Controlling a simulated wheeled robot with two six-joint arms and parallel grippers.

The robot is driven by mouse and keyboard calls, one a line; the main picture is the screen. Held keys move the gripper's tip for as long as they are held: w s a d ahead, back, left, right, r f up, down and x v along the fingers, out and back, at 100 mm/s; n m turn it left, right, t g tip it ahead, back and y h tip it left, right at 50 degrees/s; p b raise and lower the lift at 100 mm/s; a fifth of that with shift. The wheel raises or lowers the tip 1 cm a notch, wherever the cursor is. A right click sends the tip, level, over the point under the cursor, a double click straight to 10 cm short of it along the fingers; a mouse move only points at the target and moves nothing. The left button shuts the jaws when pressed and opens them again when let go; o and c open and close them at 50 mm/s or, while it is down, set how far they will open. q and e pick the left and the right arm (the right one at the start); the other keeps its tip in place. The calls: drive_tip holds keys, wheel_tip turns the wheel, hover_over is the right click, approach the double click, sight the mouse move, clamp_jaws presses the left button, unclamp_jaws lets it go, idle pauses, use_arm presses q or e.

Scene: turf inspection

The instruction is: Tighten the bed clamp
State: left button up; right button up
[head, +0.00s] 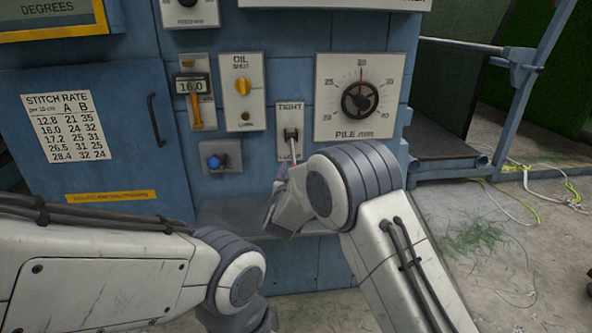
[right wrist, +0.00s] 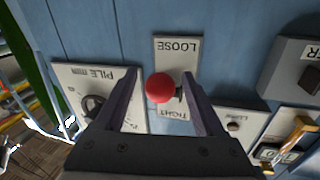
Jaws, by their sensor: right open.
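The bed clamp is a lever on a white plate (head: 287,119) marked TIGHT at the top and LOOSE at the bottom. In the head view the lever (head: 292,142) slopes down toward LOOSE, and its lower end is hidden by my right gripper (head: 281,181). In the right wrist view the plate (right wrist: 176,50) appears upside down, and the lever's round red knob (right wrist: 159,88) lies between the fingers of my right gripper (right wrist: 158,82). The fingers are apart, with a gap on both sides of the knob. My left arm crosses the lower left; its gripper is out of view.
A PILE dial (head: 360,98) is right of the clamp. An OIL switch (head: 241,88), an orange-handled gauge (head: 193,92) and a blue button (head: 215,161) are to its left. A grey ledge (head: 222,214) juts out below. Loose cables (head: 540,195) lie on the floor at right.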

drive_tip(key=shift+w+d, duration=0.15)
drive_tip(key=shift+w, duration=1.05)
clamp_jaws()
idle(0.6)
